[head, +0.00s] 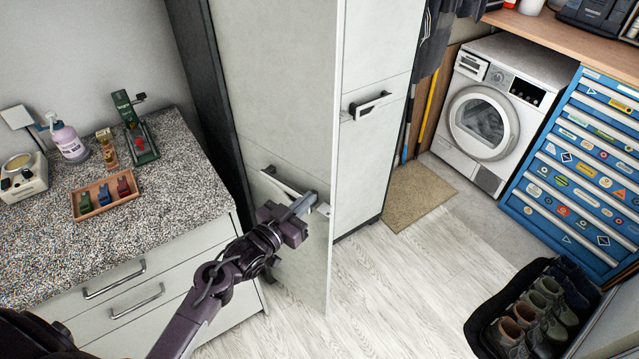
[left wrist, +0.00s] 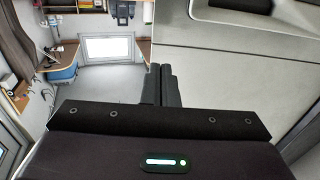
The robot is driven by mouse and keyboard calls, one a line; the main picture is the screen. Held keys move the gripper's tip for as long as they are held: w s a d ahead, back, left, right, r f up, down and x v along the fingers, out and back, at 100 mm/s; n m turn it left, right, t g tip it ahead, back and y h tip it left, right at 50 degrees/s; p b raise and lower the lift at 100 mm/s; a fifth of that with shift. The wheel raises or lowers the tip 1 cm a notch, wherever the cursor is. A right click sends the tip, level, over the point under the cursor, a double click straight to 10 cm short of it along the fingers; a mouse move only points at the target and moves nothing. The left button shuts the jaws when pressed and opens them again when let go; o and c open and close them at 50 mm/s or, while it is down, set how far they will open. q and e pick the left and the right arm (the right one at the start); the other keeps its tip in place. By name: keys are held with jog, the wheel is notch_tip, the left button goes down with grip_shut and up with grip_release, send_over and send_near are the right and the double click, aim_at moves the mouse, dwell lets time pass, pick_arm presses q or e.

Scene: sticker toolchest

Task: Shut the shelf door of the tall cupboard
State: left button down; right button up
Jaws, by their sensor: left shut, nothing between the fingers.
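The tall cupboard (head: 378,170) is pale grey with a dark frame and stands in the middle of the head view. Its near door (head: 285,90) stands swung out, its free edge towards the right, with a metal bar handle (head: 282,183) low on its face. My left gripper (head: 308,203) is shut and empty, in front of this door beside the handle, near the free edge. I cannot tell whether it touches the door. In the left wrist view, its dark fingers (left wrist: 162,85) are together, with a pale panel (left wrist: 230,65) to their right. The cupboard's inside is hidden. My right gripper is not in view.
A speckled counter (head: 60,230) with drawers stands at left, holding a bottle, a scale and a small tray. A washing machine (head: 530,70), a blue drawer chest (head: 575,170) and a shoe tray (head: 470,325) are at right. The wooden floor (head: 400,290) between is clear.

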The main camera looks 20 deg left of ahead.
aim_at(327, 182)
pick_arm(q)
jog(key=p+x, duration=0.1)
jog(key=x, duration=0.4)
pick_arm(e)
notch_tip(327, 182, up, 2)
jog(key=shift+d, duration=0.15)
pick_arm(q)
jog(key=shift+w, duration=0.1)
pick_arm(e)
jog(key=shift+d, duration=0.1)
